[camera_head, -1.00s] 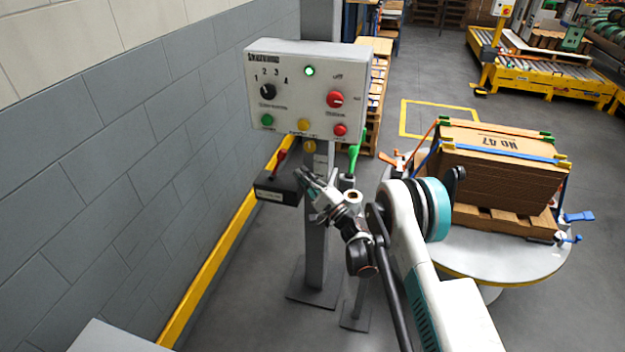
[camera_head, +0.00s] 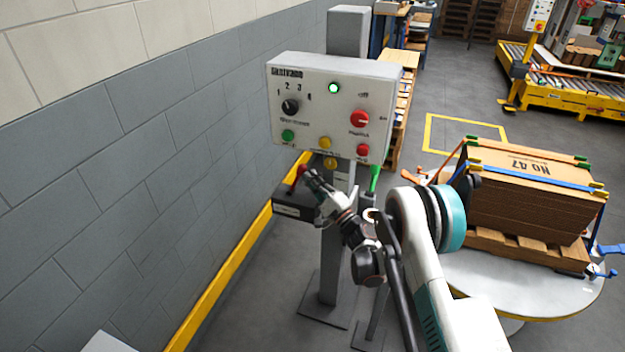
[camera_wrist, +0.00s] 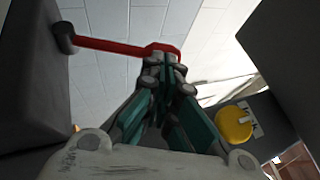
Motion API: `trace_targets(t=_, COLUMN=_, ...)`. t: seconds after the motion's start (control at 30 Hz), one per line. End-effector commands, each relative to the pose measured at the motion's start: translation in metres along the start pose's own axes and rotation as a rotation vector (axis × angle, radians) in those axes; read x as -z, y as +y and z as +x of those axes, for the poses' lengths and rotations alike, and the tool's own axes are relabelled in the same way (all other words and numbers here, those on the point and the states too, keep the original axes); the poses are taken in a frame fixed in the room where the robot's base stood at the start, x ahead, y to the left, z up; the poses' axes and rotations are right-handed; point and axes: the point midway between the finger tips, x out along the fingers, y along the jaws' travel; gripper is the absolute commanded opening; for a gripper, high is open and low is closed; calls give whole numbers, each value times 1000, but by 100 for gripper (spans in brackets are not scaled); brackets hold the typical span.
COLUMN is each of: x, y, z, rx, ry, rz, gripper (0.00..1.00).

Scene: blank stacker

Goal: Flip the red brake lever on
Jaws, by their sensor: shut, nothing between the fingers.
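The red brake lever (camera_head: 298,179) stands up from a dark box (camera_head: 293,212) on the left side of the grey post, leaning slightly right. In the wrist view the lever (camera_wrist: 105,45) is a red rod with a bent end, reaching from the dark box (camera_wrist: 30,80) across to the fingertips. My gripper (camera_head: 311,175) is shut and empty, just right of the lever's upper end. In the wrist view its fingertips (camera_wrist: 168,70) are at the lever's bent end; I cannot tell whether they touch. The fingertips partly cover that end.
A control box (camera_head: 330,105) with a dial and several buttons hangs on the post above my gripper. A green lever (camera_head: 374,180) stands right of the post. A block wall (camera_head: 150,170) is on the left. A strapped carton stack (camera_head: 525,195) sits on a round table at right.

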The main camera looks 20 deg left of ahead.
Motion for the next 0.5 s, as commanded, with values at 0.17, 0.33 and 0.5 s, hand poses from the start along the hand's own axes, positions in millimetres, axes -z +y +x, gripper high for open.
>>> trace_targets(t=0.17, x=0, y=0, z=0, rx=-4, ry=0, rz=-2, gripper=0)
trace_targets(t=0.33, x=0, y=-1, z=1, rx=-10, ry=0, rz=-5, gripper=0)
trace_targets(t=0.5, x=-1, y=-1, z=1, rx=-22, ry=0, rz=-12, gripper=0)
